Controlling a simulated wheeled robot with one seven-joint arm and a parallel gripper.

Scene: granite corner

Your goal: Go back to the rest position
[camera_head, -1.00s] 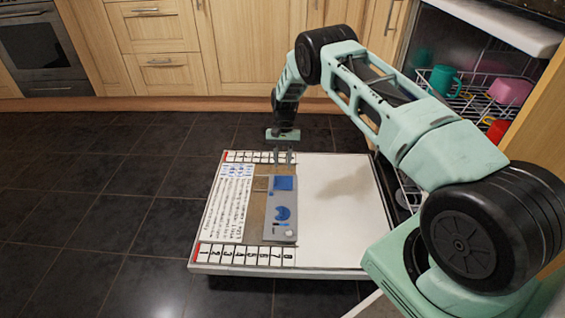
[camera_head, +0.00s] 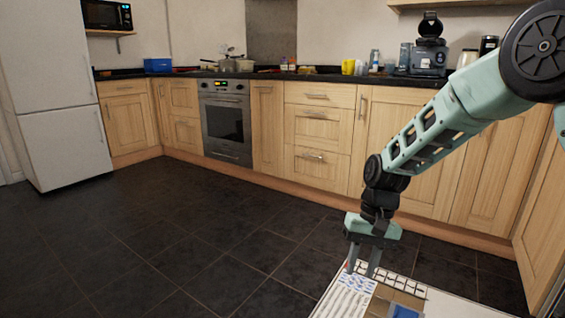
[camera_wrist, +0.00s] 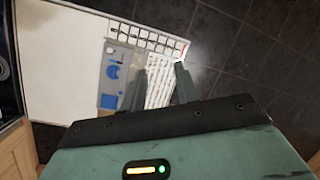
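My gripper (camera_head: 362,271) points down above the left part of a low white board in the head view. In the wrist view its two fingers (camera_wrist: 163,72) stand apart with nothing between them, so it is open and empty. Below the fingers lie a sheet with rows of marks (camera_wrist: 158,88) and a grey panel with blue shapes (camera_wrist: 106,92). My arm reaches in from the upper right of the head view.
The white board (camera_wrist: 55,60) is largely bare on one side. It is cut off at the bottom of the head view (camera_head: 455,303). Wooden cupboards (camera_head: 312,130), an oven (camera_head: 226,122) and a fridge (camera_head: 60,90) line the back. The dark tiled floor (camera_head: 170,240) is clear.

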